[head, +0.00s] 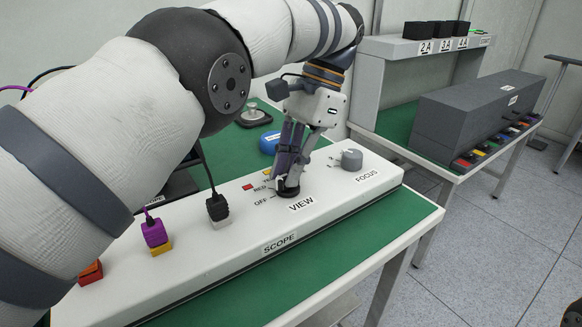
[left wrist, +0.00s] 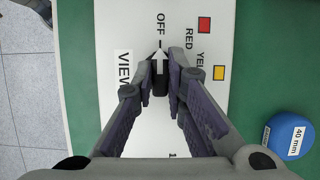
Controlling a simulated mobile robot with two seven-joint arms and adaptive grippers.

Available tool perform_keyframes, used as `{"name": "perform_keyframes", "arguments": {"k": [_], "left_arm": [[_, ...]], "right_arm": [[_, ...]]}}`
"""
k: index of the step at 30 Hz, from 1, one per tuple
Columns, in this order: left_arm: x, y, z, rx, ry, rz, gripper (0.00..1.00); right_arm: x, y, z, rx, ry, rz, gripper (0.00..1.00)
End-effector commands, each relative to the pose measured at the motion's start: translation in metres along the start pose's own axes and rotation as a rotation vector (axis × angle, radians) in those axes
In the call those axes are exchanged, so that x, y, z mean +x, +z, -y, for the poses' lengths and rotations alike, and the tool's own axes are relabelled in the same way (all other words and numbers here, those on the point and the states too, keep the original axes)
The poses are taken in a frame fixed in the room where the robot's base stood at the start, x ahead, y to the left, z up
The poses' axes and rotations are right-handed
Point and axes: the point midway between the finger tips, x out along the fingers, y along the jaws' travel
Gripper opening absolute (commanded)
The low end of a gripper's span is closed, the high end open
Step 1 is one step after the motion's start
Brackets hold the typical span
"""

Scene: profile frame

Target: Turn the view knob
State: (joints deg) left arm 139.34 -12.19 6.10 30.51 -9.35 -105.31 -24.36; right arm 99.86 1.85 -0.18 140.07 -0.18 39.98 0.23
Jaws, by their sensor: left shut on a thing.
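The view knob (left wrist: 160,82) is dark and sits on the white scope panel (head: 230,232), above the VIEW label (head: 301,203). My left gripper (head: 288,186) points down over it and is shut on it, one finger on each side. In the left wrist view the knob shows between the fingertips (left wrist: 160,66). Its white pointer lies by the line at the OFF label (left wrist: 160,24). A red square (left wrist: 204,25) marks RED and a yellow square (left wrist: 219,73) marks the third position. The gripper hides most of the knob in the head view. My right gripper does not show.
A grey focus knob (head: 352,159) stands to the right on the panel. Black (head: 218,209) and purple (head: 154,233) plugs with cables stand to the left. A blue 40 mm disc (head: 268,143) lies behind on the green table (head: 350,245). A second table (head: 398,127) holds a grey box (head: 480,110).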

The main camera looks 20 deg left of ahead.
Motion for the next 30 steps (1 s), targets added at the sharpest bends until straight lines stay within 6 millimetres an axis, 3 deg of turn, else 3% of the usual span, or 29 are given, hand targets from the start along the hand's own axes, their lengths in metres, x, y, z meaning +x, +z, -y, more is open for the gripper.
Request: {"name": "perform_keyframes", "arguments": {"k": [10,11,13,26,30], "left_arm": [[0.002,0.000,-0.001,-0.002,0.004,0.003,0.00],[0.002,0.000,-0.001,-0.001,0.004,0.003,0.19],[0.002,0.000,-0.001,-0.001,0.004,0.003,0.33],[0.000,0.000,0.000,0.003,0.000,0.001,0.33],[-0.005,0.003,-0.002,0.118,-0.052,-0.002,0.33]], "right_arm": [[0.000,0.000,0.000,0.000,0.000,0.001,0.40],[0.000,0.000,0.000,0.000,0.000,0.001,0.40],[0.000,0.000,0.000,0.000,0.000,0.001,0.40],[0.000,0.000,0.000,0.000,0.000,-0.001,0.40],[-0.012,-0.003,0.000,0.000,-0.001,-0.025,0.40]]}}
